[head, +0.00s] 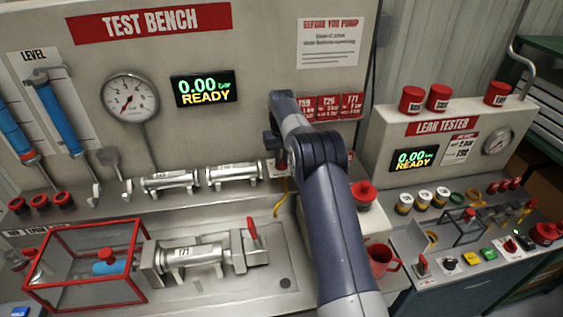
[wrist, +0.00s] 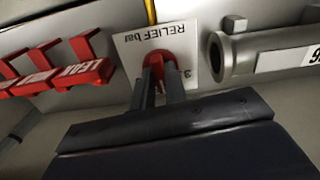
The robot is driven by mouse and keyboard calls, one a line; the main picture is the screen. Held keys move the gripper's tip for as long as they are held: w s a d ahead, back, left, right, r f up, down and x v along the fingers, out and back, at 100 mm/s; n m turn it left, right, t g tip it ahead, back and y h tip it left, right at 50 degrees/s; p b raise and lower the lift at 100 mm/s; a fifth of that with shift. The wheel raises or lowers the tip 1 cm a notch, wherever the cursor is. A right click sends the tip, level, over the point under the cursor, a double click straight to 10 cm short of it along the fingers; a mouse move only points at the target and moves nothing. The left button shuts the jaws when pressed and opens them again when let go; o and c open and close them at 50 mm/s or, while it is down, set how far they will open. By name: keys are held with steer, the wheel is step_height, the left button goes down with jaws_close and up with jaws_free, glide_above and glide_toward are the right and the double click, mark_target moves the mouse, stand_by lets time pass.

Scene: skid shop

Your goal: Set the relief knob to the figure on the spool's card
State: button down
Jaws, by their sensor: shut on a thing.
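The red relief knob (wrist: 154,60) sits on a white plate marked "RELIEF bar" (wrist: 128,45), upside down in the wrist view. My gripper (wrist: 160,76) is shut on the knob, and its fingers hide much of the dial; one "3" shows beside it. In the head view my arm covers the knob. A spool marked T71 (head: 192,254) lies in the bench clamp. Red-and-white cards (head: 328,106) on the back panel seem to read T59, T26 and T71; their figures are too small to read.
A pressure gauge (head: 130,98) and a display reading 0.00 READY (head: 204,88) are on the panel. Two more spools (head: 234,175) lie on the ledge near the knob. A red-framed guard (head: 85,268) stands at left. A red mug (head: 382,262) is right of my arm.

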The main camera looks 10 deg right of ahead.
steer(key=c, duration=1.7)
jaws_free()
steer(key=shift+s+a+f, duration=0.15)
steer(key=shift+s+f, duration=0.1)
steer(key=shift+f, duration=0.5)
steer(key=o, duration=0.3)
steer(key=shift+w+a+r, duration=0.1)
steer(key=shift+w+r, duration=0.05)
steer(key=shift+r, duration=0.35)
steer(key=shift+w+r, duration=0.1)
steer(key=shift+r, duration=0.25)
steer(key=shift+d+r, duration=0.2)
steer(key=shift+r, duration=2.95)
